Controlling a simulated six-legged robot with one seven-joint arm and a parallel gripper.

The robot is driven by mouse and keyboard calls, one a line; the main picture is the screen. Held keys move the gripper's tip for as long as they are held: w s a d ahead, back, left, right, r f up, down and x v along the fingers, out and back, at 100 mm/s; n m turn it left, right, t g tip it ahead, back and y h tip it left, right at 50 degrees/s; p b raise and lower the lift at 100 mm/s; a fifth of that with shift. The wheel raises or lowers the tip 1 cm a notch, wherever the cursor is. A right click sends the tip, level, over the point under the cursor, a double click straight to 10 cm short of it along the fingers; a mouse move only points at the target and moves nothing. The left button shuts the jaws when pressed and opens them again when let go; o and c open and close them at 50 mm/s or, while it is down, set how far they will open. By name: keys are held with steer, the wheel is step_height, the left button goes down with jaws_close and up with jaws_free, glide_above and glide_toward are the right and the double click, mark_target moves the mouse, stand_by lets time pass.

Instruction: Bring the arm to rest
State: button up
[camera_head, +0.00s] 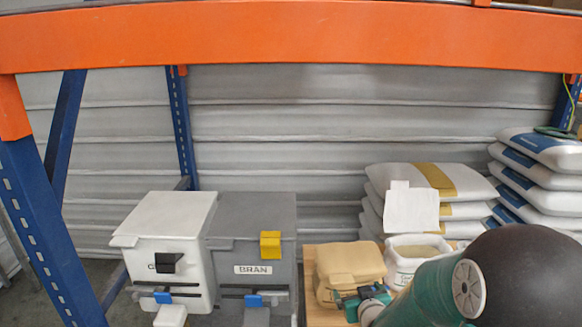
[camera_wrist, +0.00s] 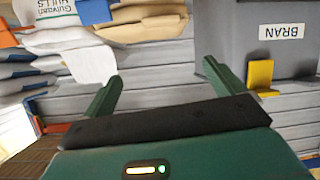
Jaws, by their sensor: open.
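My arm shows at the lower right of the head view as a green link (camera_head: 430,295) and a dark rounded joint. My gripper (camera_wrist: 162,82) shows in the wrist view with its two green fingers spread wide apart. Nothing is between them. Beyond the fingers are grey corrugated wall panels, with the grey BRAN hopper (camera_wrist: 225,30) at the upper right. The fingers appear apart from everything around them, though depth is hard to judge.
A white hopper (camera_head: 165,222) stands beside the grey BRAN hopper (camera_head: 265,210), which has a yellow piece (camera_head: 270,245) on its front. A tan bag (camera_head: 350,262), an open white sack (camera_head: 415,246) and stacked sacks (camera_head: 535,175) stand right. An orange beam (camera_head: 290,38) crosses above.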

steer(key=s+r+m+g+h, duration=0.1)
steer(key=s+r+g, duration=0.3)
steer(key=s+r, duration=0.75)
steer(key=s+a+r+g, duration=0.1)
steer(key=s+r, duration=0.2)
steer(key=s, duration=0.5)
steer(key=s+a+r+m+g, duration=0.1)
steer(key=s+r+g, duration=0.1)
steer(key=s, duration=0.6)
steer(key=shift+s+r+g, duration=0.2)
steer(key=shift+r+g, duration=0.1)
steer(key=shift+r, duration=0.25)
